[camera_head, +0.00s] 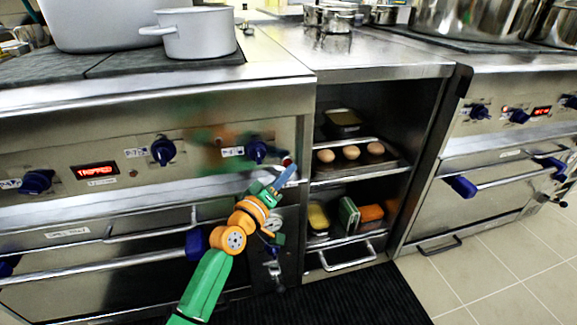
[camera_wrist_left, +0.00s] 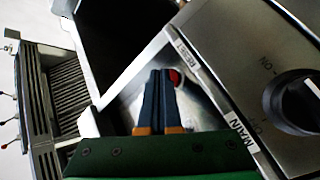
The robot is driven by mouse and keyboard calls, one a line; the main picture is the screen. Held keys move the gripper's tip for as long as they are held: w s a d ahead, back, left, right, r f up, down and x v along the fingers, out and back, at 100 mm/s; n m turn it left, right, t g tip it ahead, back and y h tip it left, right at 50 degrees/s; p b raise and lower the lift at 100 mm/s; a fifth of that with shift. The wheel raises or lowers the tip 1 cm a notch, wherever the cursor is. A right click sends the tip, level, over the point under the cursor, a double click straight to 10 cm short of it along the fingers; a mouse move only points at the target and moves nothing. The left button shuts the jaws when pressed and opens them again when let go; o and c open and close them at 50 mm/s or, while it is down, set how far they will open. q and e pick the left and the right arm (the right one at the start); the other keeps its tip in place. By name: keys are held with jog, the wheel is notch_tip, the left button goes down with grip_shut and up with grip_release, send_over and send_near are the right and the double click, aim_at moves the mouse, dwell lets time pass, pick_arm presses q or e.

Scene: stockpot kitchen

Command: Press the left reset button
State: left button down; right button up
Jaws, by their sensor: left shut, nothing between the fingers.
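The left reset button is a small red button (camera_head: 287,161) at the right end of the left stove's control panel. It also shows as a red disc (camera_wrist_left: 175,77) in the left wrist view, beside a label reading RESET. My left gripper (camera_head: 291,170) is shut and empty, with its blue fingers pointing up at the button in the head view. In the left wrist view the closed fingertips (camera_wrist_left: 160,73) overlap the button's left edge. I cannot tell whether they touch it. My right gripper is not in view.
The left panel's red display (camera_head: 96,170) appears to read TRIPPED. A blue knob (camera_head: 257,150) sits just left of the button; the wrist view shows a knob (camera_wrist_left: 300,102) near a MAIN label. An open shelf with eggs (camera_head: 351,152) lies right. An oven handle (camera_head: 110,262) runs below.

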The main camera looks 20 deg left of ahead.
pick_arm(q)
jog(key=shift+w+a+b, duration=0.25)
jog(key=shift+w+b, duration=0.1)
dwell(0.7)
dwell(0.3)
jog(key=shift+s+d+r+p, duration=0.15)
jog(key=shift+s+d+p, duration=0.25)
jog(key=shift+p, duration=0.3)
jog(key=shift+s, duration=0.25)
jog(key=s+d+p, duration=0.2)
jog(key=s, duration=0.1)
jog(key=s+d+p, duration=0.1)
jog(key=shift+s+p, duration=0.15)
jog(key=shift+p, duration=0.15)
